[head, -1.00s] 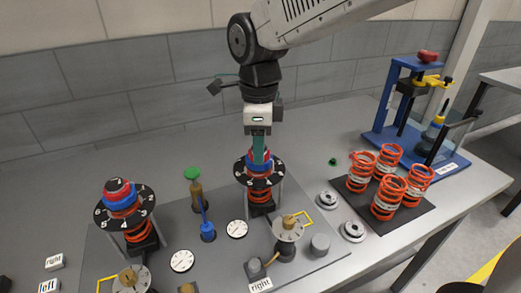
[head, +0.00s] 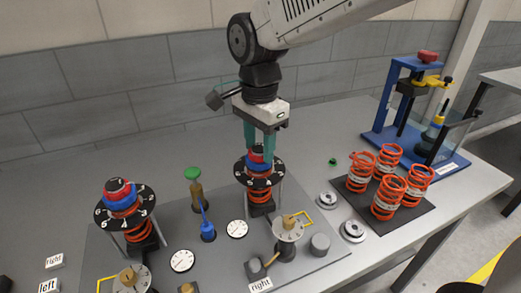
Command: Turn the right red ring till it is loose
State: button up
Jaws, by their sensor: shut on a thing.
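The right red ring (head: 256,149) sits on top of the blue ring (head: 258,158) at the right station, above the black numbered dial plate (head: 243,174). My gripper (head: 259,153) points straight down over this station. Its two teal fingers stand on either side of the red ring and are shut on it, hiding part of it. An orange spring (head: 259,190) shows below the plate. The left station has its own red ring (head: 119,186) and blue ring on a numbered plate.
Several orange springs (head: 389,193) stand on a dark mat at the right. A blue press frame (head: 393,100) stands behind them. A green-topped post (head: 194,182), a blue-handled tool (head: 206,222) and dials stand between the stations.

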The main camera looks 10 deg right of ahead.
jog(key=n, duration=0.4)
jog(key=shift+n, duration=0.4)
jog(key=n, duration=0.4)
jog(key=o, duration=0.7)
jog(key=shift+r, duration=0.1)
notch_tip(320, 180, up, 7)
jog(key=shift+f, duration=0.1)
